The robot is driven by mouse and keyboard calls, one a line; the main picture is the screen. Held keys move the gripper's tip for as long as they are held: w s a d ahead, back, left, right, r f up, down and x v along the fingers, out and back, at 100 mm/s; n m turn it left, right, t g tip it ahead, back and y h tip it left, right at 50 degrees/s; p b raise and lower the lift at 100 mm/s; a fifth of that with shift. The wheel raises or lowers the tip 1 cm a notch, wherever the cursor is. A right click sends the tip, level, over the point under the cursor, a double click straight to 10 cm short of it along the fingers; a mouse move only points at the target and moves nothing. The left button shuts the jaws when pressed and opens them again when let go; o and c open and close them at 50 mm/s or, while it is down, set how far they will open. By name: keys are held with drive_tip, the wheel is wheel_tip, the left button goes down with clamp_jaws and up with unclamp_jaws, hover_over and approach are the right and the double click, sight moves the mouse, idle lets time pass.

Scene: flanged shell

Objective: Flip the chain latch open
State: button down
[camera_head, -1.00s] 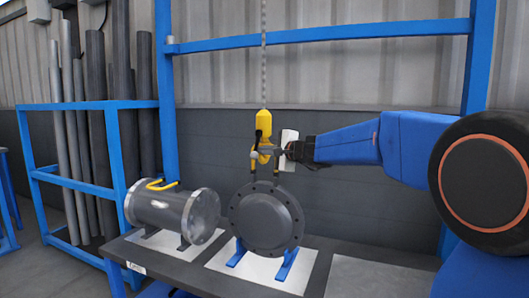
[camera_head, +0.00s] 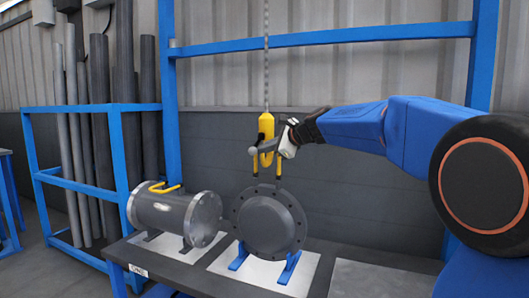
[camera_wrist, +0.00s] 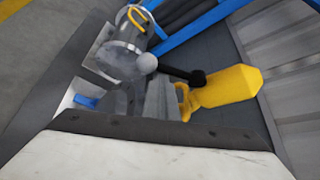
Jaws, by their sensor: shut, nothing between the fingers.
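The yellow hook block (camera_head: 265,127) hangs on a chain (camera_head: 266,70) above the dark round flanged shell (camera_head: 268,222). The block also shows in the wrist view (camera_wrist: 230,86). The latch lever is a black bar (camera_wrist: 180,73) with a grey ball end (camera_wrist: 147,64), reaching left from the block. The ball also shows in the head view (camera_head: 252,151). My gripper (camera_head: 272,147) is shut and empty, tilted down to the left across the block's lower part. In the wrist view its grey fingers (camera_wrist: 160,98) lie close below the lever; contact cannot be told.
A second flanged cylinder (camera_head: 172,212) with a yellow handle lies left on the bench (camera_head: 165,266). Blue stands (camera_head: 290,266) hold the round shell. A blue frame bar (camera_head: 330,35) crosses behind the chain. The bench's right side is clear.

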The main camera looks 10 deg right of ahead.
drive_tip(key=r+m+g, duration=0.1)
drive_tip(key=r+m+g+y, duration=0.1)
drive_tip(key=shift+s+a+r+m, duration=0.15)
drive_tip(key=shift+s+a+m, duration=0.05)
drive_tip(key=shift+s+m, duration=0.1)
drive_tip(key=shift+r+m+g+y, duration=0.6)
drive_tip(key=shift+r+m+g, duration=0.55)
drive_tip(key=shift+r, duration=0.35)
